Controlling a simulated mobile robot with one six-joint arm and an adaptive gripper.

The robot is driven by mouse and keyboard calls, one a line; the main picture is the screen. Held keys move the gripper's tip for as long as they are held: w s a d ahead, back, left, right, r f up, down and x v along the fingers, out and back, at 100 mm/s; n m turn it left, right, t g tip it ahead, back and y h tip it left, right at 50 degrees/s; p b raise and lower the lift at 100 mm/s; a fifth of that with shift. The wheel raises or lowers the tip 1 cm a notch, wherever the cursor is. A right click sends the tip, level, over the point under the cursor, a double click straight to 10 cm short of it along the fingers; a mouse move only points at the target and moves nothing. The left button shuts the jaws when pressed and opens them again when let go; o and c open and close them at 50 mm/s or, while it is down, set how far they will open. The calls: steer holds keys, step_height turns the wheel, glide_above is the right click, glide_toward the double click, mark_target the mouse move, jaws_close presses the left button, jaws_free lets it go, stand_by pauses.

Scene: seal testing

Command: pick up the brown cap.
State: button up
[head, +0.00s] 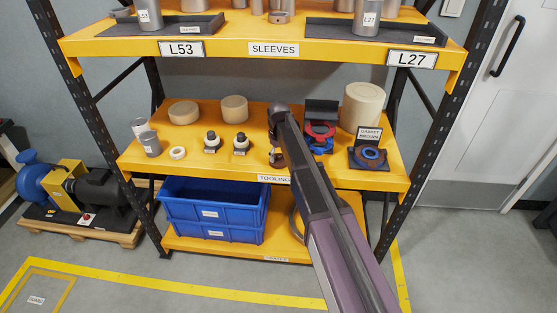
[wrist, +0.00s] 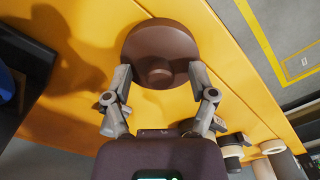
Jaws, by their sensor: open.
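The brown cap (head: 276,158) is on the middle yellow shelf, mostly hidden behind my arm in the head view. In the wrist view the brown cap (wrist: 160,38) is a round dark-brown disc with a small raised knob, seen from close by. My gripper (wrist: 160,74) is open, with one grey finger on each side of the cap's near part. I cannot tell whether the fingertips touch it. In the head view my gripper is too small and covered to make out its fingers.
On the yellow shelf (head: 225,165), two small dark-topped pieces (head: 212,143) stand left of my arm, with a white ring (head: 178,153). Right stand a red-and-black holder (head: 320,130), a gasket stand (head: 370,156) and a beige cylinder (head: 362,105). The sleeve shelf (head: 235,47) is above.

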mark_target(279, 155)
jaws_close()
steer(key=shift+r, duration=0.2)
stand_by(0.3)
step_height(279, 155, up, 4)
steer(key=p, duration=0.4)
steer(key=shift+f, duration=0.15)
steer(key=s+p, duration=0.1)
steer(key=s, duration=1.5)
steer(key=shift+a+r, duration=0.35)
steer(key=shift+r, duration=0.1)
